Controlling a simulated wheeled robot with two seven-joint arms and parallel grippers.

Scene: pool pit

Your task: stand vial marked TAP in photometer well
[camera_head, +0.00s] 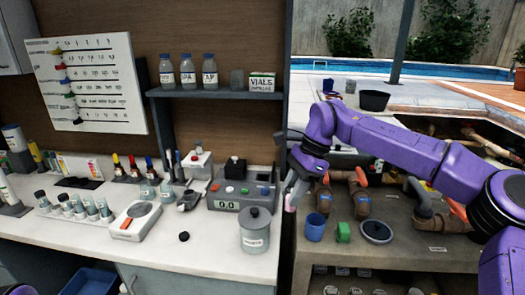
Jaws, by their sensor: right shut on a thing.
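My right gripper (292,190), on the purple arm from the right, points down just right of the photometer, over the bench's right edge. It is shut on a small vial with a pinkish lower part (290,208); its label cannot be read and the fingers hide much of it. The grey photometer (228,204) stands on the white bench, its display showing 0.0, with coloured buttons and a black block (235,166) at its back. The inside of its well cannot be seen.
A lidded grey pot (255,232) stands in front of the photometer. A white instrument (136,222), a vial rack (75,208) and a black cap (184,237) are further left. Shelf bottles (188,70) stand above. A blue cup (315,227) is on the lower right surface.

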